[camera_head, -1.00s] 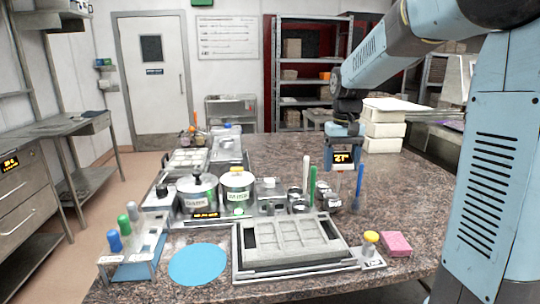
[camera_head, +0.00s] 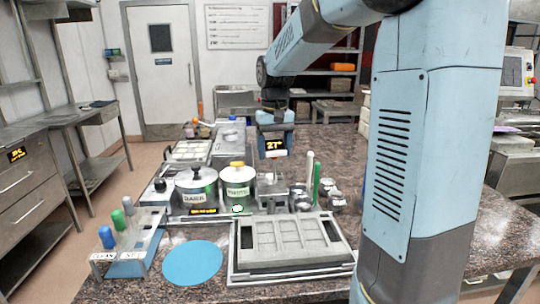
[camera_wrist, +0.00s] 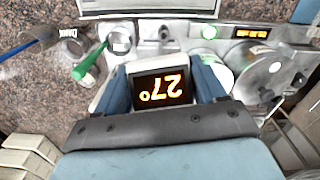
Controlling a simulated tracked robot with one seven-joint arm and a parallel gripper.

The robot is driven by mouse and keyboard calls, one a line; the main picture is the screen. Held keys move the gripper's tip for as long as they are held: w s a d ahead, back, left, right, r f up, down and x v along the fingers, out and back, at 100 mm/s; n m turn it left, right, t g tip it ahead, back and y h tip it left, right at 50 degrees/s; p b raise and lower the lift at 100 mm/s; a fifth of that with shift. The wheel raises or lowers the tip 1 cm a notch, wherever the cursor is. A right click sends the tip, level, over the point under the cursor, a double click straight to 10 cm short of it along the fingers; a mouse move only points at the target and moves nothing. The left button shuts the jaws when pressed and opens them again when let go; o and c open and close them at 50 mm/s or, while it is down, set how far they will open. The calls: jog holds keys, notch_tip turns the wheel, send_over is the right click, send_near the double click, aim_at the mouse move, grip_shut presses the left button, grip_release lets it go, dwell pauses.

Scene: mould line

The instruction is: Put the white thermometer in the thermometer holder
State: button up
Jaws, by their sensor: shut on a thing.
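My gripper (camera_head: 275,128) is shut on the white thermometer (camera_head: 275,146), a white-framed box with a dark face reading 27° in orange. In the wrist view the thermometer (camera_wrist: 160,87) sits between the two blue jaws of my gripper (camera_wrist: 165,85). It is in the air, above and behind the row of pots. Below it, right of the lidded pots, is a small boxy metal fitting (camera_head: 270,193); part of a metal fitting also shows beyond the thermometer in the wrist view (camera_wrist: 163,40). I cannot tell for sure whether this is the thermometer holder.
Two lidded pots (camera_head: 197,190) (camera_head: 238,186) stand left of the fitting. Upright white (camera_head: 310,168) and green (camera_head: 317,182) sticks and metal cups stand right of it. A grey mould (camera_head: 290,241), a blue disc (camera_head: 192,263) and a rack (camera_head: 140,235) are nearer.

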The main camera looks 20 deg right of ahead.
jog(key=shift+a, duration=0.2)
jog(key=shift+a+f, duration=0.1)
jog(key=shift+f, duration=0.25)
jog(key=shift+w+f, duration=0.25)
jog(key=shift+f, duration=0.25)
jog(key=shift+w+f, duration=0.25)
jog(key=shift+f, duration=1.85)
jog(key=shift+f, duration=0.1)
jog(key=shift+f, duration=3.7)
